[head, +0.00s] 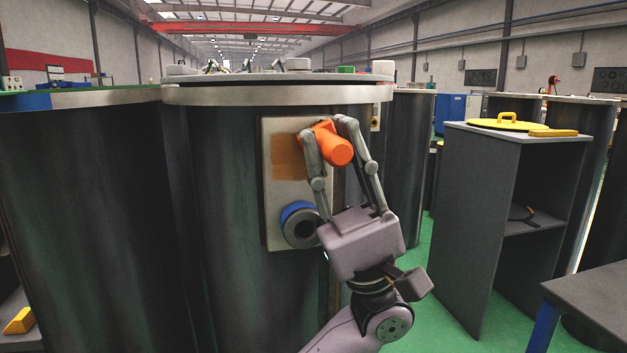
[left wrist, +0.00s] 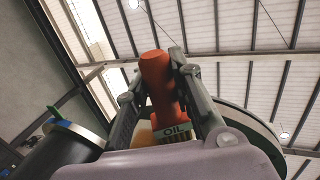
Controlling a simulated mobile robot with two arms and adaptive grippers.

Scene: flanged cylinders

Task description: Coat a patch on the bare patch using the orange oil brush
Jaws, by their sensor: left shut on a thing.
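The orange oil brush (head: 338,149) is held between the fingers of my left gripper (head: 328,130), in front of the upper part of a pale panel (head: 285,216) on the large dark cylinder. In the left wrist view the brush (left wrist: 157,85) shows an "OIL" label and pale bristles low down, partly hidden by the gripper. A square brownish-orange patch (head: 287,160) lies on the panel, just left of the brush. I cannot tell whether the brush touches the panel. My right gripper is not in view.
A blue-ringed round fitting (head: 300,226) sticks out of the panel below the patch. The cylinder's wide flange (head: 230,95) overhangs above. A dark shelf unit (head: 490,200) with a yellow lid (head: 507,124) stands at right, and a table (head: 595,298) at lower right.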

